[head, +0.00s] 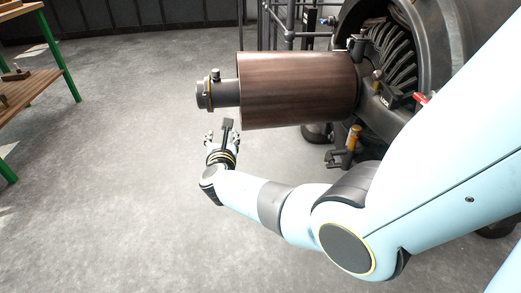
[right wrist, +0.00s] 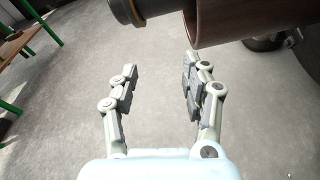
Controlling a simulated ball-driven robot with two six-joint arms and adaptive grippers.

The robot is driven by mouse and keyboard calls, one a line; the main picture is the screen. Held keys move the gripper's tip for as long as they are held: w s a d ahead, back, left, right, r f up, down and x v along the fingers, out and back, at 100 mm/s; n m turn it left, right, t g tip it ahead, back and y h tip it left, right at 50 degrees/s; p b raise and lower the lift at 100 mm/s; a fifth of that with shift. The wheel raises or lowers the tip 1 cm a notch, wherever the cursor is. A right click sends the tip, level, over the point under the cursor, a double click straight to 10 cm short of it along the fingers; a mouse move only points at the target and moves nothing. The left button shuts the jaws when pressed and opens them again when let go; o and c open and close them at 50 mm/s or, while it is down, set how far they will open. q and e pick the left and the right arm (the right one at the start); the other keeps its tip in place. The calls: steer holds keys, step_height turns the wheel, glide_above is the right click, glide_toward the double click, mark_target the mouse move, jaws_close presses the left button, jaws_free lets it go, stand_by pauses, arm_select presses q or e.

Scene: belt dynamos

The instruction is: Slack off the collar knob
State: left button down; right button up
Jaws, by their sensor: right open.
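The collar knob (head: 215,75) is a small dark knob standing up from the collar (head: 204,94) on the shaft end, left of a brown drum (head: 295,88). My right gripper (head: 219,132) is below the shaft and the drum's left end in the head view, apart from the knob. In the right wrist view its two fingers (right wrist: 160,75) are spread with nothing between them. The collar end (right wrist: 157,8) shows at the top edge there, and the knob is out of that view. My left gripper is in neither view.
The large dark dynamo (head: 390,60) stands to the right of the drum, with pipe rails (head: 290,25) behind. A wooden shelf with green legs (head: 22,85) is at the far left. The grey floor (head: 120,150) between is clear.

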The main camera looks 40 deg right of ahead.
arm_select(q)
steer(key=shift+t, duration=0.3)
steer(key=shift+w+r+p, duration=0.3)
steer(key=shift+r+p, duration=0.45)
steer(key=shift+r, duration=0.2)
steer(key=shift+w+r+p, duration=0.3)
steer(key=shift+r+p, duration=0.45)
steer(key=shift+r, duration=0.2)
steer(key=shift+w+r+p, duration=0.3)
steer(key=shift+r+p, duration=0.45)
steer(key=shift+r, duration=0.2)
arm_select(e)
steer(key=s+f+m+g+y, duration=0.1)
steer(key=s+f+m+g, duration=0.1)
steer(key=s+f, duration=0.3)
steer(key=s+f+m+g+y, duration=0.1)
steer(key=s+f+m+g, duration=0.2)
steer(key=s+f, duration=0.3)
steer(key=shift+s+d+m+y, duration=0.25)
steer(key=shift+s+m, duration=0.65)
steer(key=shift+s, duration=1.35)
